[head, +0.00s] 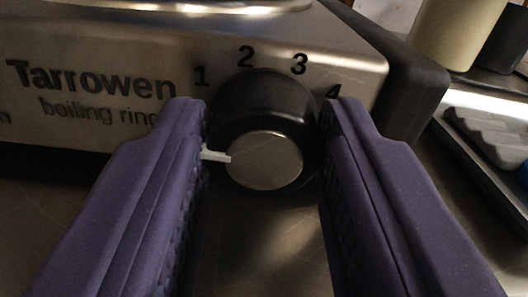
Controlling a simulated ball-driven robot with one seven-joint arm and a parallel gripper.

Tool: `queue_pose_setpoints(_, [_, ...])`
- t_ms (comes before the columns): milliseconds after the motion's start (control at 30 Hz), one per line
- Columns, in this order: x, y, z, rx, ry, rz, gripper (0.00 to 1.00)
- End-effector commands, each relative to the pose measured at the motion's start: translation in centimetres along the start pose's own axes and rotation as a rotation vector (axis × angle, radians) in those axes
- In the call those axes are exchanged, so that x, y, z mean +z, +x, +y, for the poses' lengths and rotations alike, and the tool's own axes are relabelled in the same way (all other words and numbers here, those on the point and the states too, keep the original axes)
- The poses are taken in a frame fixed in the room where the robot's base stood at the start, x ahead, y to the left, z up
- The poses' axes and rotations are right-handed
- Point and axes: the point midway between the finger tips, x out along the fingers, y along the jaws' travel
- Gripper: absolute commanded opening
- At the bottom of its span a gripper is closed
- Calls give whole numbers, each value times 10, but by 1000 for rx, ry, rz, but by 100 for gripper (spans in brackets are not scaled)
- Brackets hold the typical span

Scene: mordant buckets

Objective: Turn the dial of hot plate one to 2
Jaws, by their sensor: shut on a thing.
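The dial (262,112) is a round black knob with a silver face, on the front of a steel hot plate (345,70) lettered "Tarrowen boiling ring". The numbers 1, 2, 3 and 4 curve over the dial from left to right. The dial's white pointer (216,155) points left, below the 1 and not at any visible number. My gripper (262,118) has purple fingers, one on each side of the dial, and is shut on it. The left finger hides part of the panel beside the pointer. No "one" label shows.
The hot plate's round top (230,6) shows at the upper edge. A cream container (458,32) stands at the upper right beside a dark one. A tray (485,165) with grey and blue things lies at the right. Bare bench shows below the dial.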

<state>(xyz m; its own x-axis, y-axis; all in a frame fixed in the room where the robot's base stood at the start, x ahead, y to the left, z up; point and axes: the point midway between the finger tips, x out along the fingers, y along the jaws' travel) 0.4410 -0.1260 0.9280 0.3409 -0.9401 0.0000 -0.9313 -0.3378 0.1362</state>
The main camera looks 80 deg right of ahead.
Motion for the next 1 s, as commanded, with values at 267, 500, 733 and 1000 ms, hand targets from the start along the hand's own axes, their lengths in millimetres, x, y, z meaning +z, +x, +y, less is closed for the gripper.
queue_pose_setpoints(267, [2,0,0,-1,192,-1,8])
queue_pose_setpoints(500, [3,0,1,-1,418,-1,8])
queue_pose_setpoints(733, [4,0,1,0,638,-3,8])
queue_pose_setpoints(1000, [4,0,2,0,882,-2,8])
